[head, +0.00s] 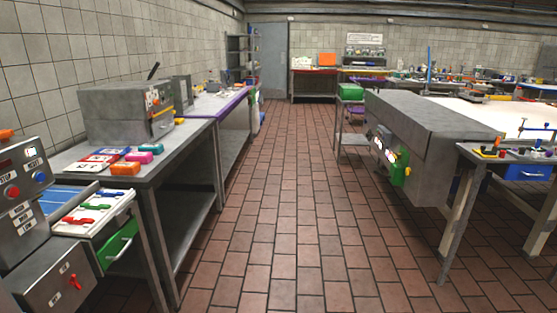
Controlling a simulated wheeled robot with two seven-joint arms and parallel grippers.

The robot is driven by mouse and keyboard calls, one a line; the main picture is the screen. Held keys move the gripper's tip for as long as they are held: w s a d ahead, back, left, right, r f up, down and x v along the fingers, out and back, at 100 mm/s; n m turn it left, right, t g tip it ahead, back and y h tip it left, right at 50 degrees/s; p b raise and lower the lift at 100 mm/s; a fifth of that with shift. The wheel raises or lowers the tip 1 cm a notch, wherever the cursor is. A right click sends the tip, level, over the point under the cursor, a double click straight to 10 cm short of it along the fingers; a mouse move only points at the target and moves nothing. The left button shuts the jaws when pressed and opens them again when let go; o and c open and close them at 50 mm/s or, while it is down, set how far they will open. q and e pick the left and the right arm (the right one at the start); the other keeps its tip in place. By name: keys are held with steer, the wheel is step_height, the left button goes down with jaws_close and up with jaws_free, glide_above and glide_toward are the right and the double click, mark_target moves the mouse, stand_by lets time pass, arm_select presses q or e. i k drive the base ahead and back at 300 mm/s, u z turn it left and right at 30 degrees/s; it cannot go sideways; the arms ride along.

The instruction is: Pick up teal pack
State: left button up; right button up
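The teal pack (139,157) is small and lies flat on the grey metal table at the left. All three lie near the table's right edge, close to each other. Neither of my grippers shows in the head view, so nothing is seen in contact with the teal pack.
Red and white flat items (98,156) lie left of the packs. A grey machine (118,117) stands behind them. A control box (22,190) and an open green-fronted drawer (117,245) are at the near left. The tiled floor (285,200) is clear.

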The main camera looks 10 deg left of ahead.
mark_target(157, 149)
steer(key=u, duration=0.2)
steer(key=i, duration=2)
steer(key=u, duration=1.3)
steer(key=i, duration=1.65)
steer(key=u, duration=0.95)
